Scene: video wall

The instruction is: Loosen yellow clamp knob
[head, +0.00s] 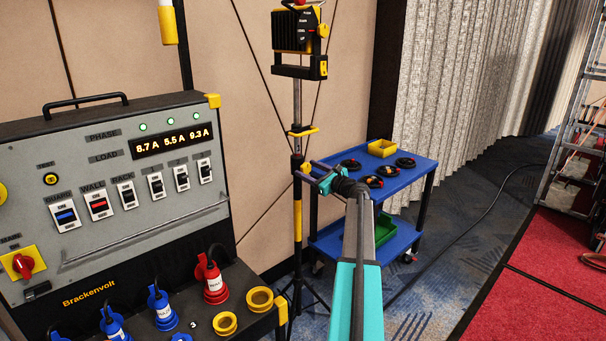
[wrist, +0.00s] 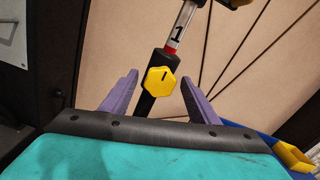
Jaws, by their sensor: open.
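The yellow clamp knob (wrist: 160,80) shows in the wrist view, a lobed knob with a dark mark, on a black collar (wrist: 147,104) of a stand pole. A red band and a white tube marked 1 (wrist: 180,27) are above it. My gripper (wrist: 159,77) is open, with one purple finger on each side of the knob and gaps between.
A work lamp (head: 297,32) tops the stand. A blue cart (head: 385,178) with black coils and a yellow bin (head: 381,148) stands right of it. The power panel (head: 120,180) is at left. A cable lies on the carpet at right.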

